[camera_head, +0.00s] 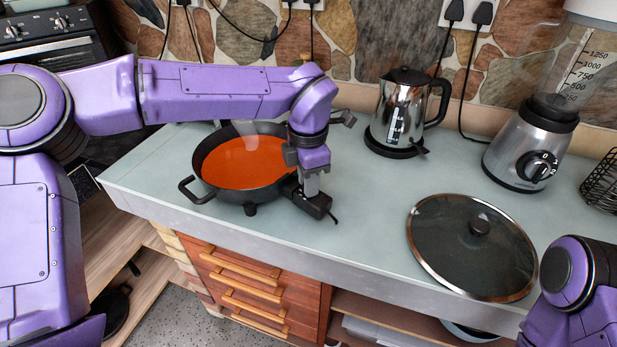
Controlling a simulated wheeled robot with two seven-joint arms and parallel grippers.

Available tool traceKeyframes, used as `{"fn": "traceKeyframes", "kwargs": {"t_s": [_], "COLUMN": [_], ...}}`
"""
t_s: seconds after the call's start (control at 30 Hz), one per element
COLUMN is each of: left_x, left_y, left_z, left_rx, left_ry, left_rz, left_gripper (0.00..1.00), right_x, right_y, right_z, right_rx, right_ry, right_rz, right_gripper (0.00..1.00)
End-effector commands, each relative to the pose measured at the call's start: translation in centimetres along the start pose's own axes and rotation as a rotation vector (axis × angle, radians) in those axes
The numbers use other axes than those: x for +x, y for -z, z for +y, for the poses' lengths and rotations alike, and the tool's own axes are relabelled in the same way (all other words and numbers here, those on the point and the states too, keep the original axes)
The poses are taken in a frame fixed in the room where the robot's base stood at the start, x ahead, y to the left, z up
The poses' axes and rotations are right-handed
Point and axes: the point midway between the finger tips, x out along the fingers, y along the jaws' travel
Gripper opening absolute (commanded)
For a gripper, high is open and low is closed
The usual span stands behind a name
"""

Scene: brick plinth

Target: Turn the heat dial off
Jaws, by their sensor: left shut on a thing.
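An electric pan (200,160) full of orange-red soup (240,165) stands on the counter, left of the middle. A small black control box (318,207) sits at its right front side, near the counter's front edge. My left gripper (311,188) points down onto the top of this box and is shut on the heat dial there. The fingers hide the dial, so its setting cannot be read. My right gripper is out of view; only part of my right arm shows at the lower right.
A glass lid (450,255) lies flat on the counter (370,215) at the right front. A steel kettle (402,105) and a blender (528,150) stand along the back. A wire basket (603,180) is at the right edge. Drawers (245,270) are below the counter.

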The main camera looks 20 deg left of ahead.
Motion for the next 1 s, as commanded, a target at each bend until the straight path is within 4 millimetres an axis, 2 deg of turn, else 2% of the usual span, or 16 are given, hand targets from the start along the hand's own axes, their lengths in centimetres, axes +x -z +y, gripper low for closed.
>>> {"fn": "traceKeyframes", "kwargs": {"t_s": [0.33, 0.87, 0.9, 0.97, 1.0], "left_x": [-0.05, -0.04, -0.04, -0.04, -0.04], "left_y": [-0.03, -0.02, -0.02, -0.02, -0.02], "left_z": [-0.02, -0.03, -0.03, -0.03, -0.02], "left_rx": [-0.147, -0.176, -0.176, -0.175, -0.175], "left_ry": [-0.009, -0.011, -0.011, -0.011, -0.011], "left_rz": [-0.001, -0.001, -0.001, -0.001, -0.001], "left_gripper": [0.0, 0.0, 0.29, 0.49, 0.52], "right_x": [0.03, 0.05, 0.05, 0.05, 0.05], "right_y": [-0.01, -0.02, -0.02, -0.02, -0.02], "right_z": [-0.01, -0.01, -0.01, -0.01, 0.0], "right_rx": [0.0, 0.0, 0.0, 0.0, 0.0], "right_ry": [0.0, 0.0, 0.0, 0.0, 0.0], "right_rz": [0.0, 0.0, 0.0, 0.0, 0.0], "right_gripper": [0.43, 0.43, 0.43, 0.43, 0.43]}}
